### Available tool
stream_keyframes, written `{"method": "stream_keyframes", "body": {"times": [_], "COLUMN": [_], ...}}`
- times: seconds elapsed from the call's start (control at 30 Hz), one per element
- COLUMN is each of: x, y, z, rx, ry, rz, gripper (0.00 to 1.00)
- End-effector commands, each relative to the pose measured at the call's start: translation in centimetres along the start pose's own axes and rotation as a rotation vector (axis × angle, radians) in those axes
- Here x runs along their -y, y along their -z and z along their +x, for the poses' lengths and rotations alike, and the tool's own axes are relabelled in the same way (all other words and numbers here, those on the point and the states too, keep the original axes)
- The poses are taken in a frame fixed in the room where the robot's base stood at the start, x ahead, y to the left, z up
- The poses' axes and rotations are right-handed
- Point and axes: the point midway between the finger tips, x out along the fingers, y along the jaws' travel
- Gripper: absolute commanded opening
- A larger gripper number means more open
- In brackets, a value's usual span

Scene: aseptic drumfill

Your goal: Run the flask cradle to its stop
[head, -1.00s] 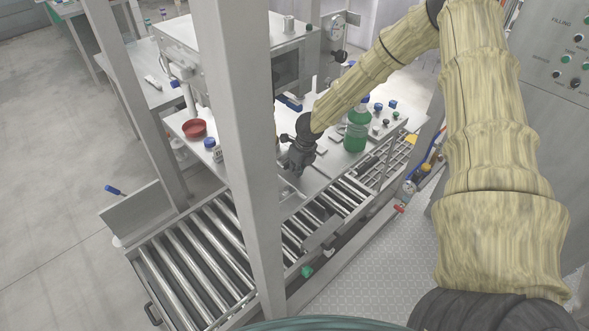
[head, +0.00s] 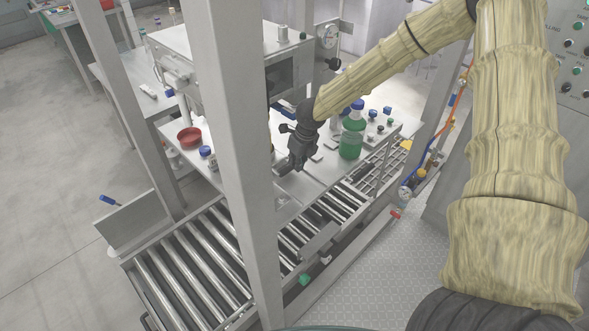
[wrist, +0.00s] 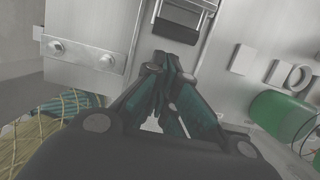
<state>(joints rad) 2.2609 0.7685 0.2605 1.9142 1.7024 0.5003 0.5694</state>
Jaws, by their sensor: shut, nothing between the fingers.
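My gripper (head: 284,171) is over the front part of the grey work table, left of a green-filled flask with a blue cap (head: 351,140). In the wrist view its fingers (wrist: 171,66) are shut together with nothing between them. Just beyond the fingertips is a dark block with a pale U-shaped bar (wrist: 184,16) on a metal plate; I cannot tell whether this is the flask cradle. No other clear cradle shows, and the grey post hides part of the table. The green flask (wrist: 281,114) lies at the right in the wrist view, apart from the fingers.
A roller conveyor (head: 190,262) runs along the table's front. A grey post (head: 238,130) stands before it. A red bowl (head: 189,137) and blue-capped bottle (head: 206,154) sit left. A bolted metal plate (wrist: 87,48) is close left of the fingers.

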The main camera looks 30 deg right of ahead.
Motion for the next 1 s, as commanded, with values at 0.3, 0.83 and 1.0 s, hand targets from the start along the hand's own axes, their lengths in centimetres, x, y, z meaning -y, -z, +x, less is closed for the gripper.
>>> {"method": "stream_keyframes", "body": {"times": [0.3, 0.83, 1.0], "x": [0.0, 3.8, 3.9], "y": [0.0, 4.9, 6.9], "z": [-3.1, -3.6, -3.1], "rx": [0.001, 0.156, 0.254], "ry": [0.0, 0.03, 0.027], "rz": [0.0, 0.015, 0.015], "gripper": [0.0, 0.0, 0.0]}}
